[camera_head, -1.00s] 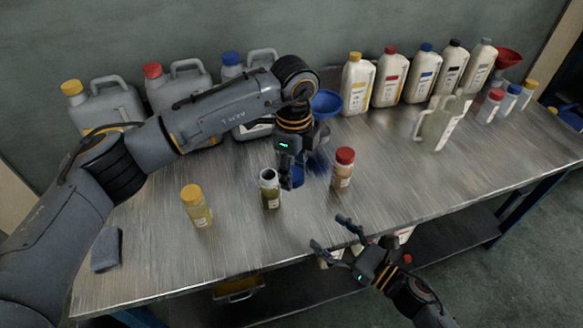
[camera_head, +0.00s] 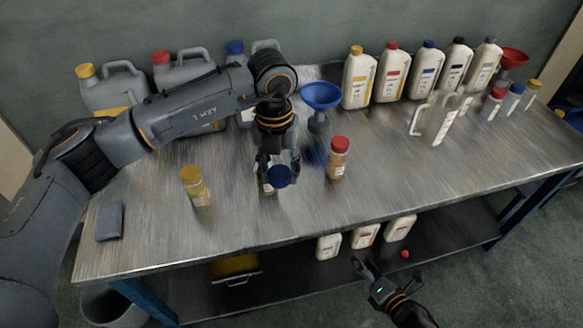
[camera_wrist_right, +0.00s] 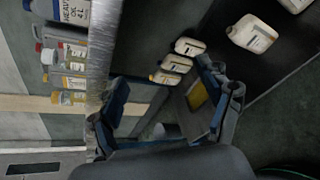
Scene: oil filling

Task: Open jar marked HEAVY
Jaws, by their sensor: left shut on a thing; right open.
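A small jar (camera_head: 267,188) stands upright on the workbench, mostly hidden behind my left gripper; its label is too small to read. My left gripper (camera_head: 275,168) is shut on a blue lid (camera_head: 279,177), which is tilted and overlaps the jar's top in the head view. I cannot tell whether the lid touches the jar. My right gripper (camera_head: 367,270) is open and empty in front of the bench's front edge; its spread fingers show in the right wrist view (camera_wrist_right: 165,105). A jug marked HEAVY OIL 4 L (camera_wrist_right: 72,12) shows in that view.
A yellow-capped jar (camera_head: 196,187) and a red-capped jar (camera_head: 338,160) flank the held lid. A blue funnel (camera_head: 320,97) stands behind. Several bottles and jugs line the back. A grey cloth (camera_head: 109,221) lies at left. Bottles (camera_head: 364,236) stand on the lower shelf.

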